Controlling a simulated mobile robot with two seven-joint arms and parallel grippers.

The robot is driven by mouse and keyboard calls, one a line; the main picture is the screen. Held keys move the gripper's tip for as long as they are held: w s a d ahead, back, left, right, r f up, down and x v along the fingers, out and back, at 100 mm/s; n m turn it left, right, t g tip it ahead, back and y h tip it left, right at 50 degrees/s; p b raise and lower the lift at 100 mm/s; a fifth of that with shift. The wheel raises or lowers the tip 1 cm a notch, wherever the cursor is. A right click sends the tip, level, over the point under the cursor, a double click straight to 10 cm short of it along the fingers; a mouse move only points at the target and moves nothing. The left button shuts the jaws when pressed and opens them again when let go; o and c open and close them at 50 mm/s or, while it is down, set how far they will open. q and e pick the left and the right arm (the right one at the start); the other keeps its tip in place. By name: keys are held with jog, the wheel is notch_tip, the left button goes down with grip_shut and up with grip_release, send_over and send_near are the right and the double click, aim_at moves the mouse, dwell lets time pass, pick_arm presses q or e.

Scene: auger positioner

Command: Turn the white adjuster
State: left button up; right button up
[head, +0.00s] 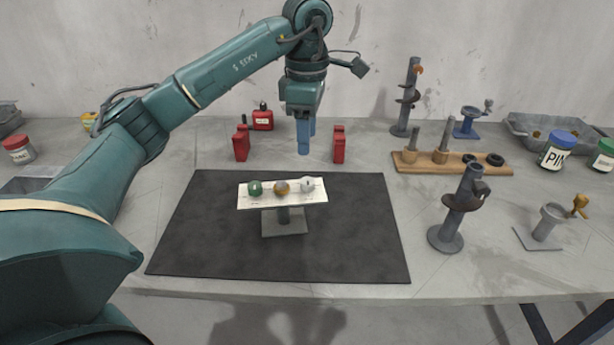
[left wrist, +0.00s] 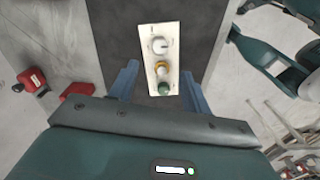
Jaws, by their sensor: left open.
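The white adjuster (head: 307,184) is a round knob at the right end of a pale panel (head: 318,197) on a grey stand (head: 284,226). A yellow-orange knob (head: 281,188) sits in the middle and a green knob (head: 255,188) at the left. In the left wrist view the white adjuster (left wrist: 160,45) is at the far end of the panel, beyond the yellow and green knobs. My left gripper (head: 305,140) points down, above and behind the panel. Its blue fingers (left wrist: 162,82) are open and empty, apart from the knobs. My right gripper is not in view.
The panel stands on a black mat (head: 190,245). Red blocks (head: 241,145) and (head: 339,145) stand behind the mat. A wooden board with posts (head: 420,166) and a dark auger-like stand (head: 462,210) are at the right. The mat around the panel is clear.

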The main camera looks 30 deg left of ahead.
aim_at(307, 180)
pick_arm(q)
notch_tip(307, 180, down, 9)
jog(key=shift+f, duration=0.65)
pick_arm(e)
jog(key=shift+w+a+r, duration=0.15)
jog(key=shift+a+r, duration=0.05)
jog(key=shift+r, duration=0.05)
pick_arm(q)
jog(key=c, duration=1)
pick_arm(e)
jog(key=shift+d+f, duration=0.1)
pick_arm(q)
jog(key=shift+n, duration=0.4)
jog(key=o, duration=1)
